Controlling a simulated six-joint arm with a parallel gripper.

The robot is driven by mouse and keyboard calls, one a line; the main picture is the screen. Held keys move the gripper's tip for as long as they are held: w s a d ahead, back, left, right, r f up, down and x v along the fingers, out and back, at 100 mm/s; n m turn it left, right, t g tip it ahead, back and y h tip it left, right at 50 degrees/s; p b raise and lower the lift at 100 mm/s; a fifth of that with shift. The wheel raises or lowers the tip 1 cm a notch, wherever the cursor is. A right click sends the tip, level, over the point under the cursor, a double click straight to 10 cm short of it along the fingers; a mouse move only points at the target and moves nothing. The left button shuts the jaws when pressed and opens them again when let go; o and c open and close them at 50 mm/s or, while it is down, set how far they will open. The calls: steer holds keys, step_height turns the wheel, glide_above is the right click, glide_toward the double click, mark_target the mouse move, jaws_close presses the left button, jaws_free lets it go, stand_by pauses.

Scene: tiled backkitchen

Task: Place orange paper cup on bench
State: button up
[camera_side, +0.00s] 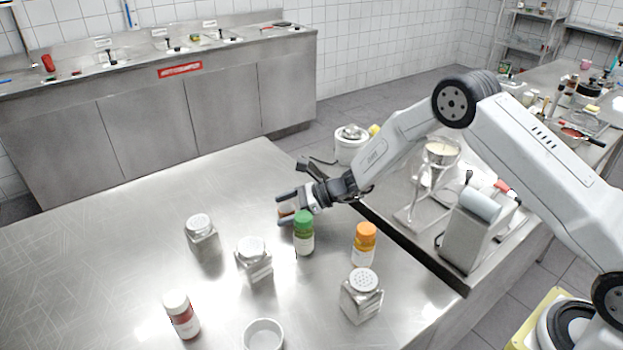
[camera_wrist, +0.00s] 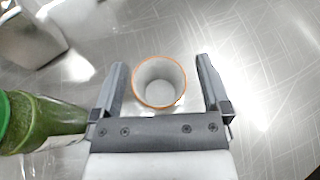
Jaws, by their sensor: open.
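The orange paper cup (camera_wrist: 159,82) shows in the wrist view with an orange rim and a pale, empty inside, its mouth towards the camera. It is between the two fingers of my gripper (camera_wrist: 161,72), which are open with a gap on each side of it. In the side view the cup (camera_side: 287,208) is mostly hidden by my gripper (camera_side: 284,204) and the green-capped jar. The steel bench (camera_side: 110,240) lies under it; whether the cup touches the bench is hard to tell.
A green-capped jar (camera_side: 303,240) stands close beside my gripper, at left in the wrist view (camera_wrist: 45,122). An orange-capped jar (camera_side: 364,246), several metal shakers (camera_side: 253,262), a red-and-white bottle (camera_side: 182,315) and a white bowl (camera_side: 263,335) stand nearer. The bench's left is clear.

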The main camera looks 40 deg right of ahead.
steer(key=shift+v, duration=3.4)
steer(key=shift+o, duration=0.2)
steer(key=shift+a, duration=0.1)
steer(key=shift+a+r+g+h, duration=0.15)
steer(key=shift+a+g+h, duration=0.15)
steer(key=shift+a+r+m+g+h, duration=0.25)
steer(key=shift+a+m+g+h, duration=0.2)
steer(key=shift+h, duration=0.25)
steer(key=shift+w+r+m+h, duration=0.15)
steer(key=shift+r+m+h, duration=0.25)
steer(key=shift+h, duration=0.2)
steer(key=shift+w+r+m+h, duration=0.25)
steer(key=shift+m+h, duration=0.1)
steer(key=shift+h, duration=0.25)
steer(key=shift+a+f, duration=0.1)
steer(key=shift+x, duration=1.2)
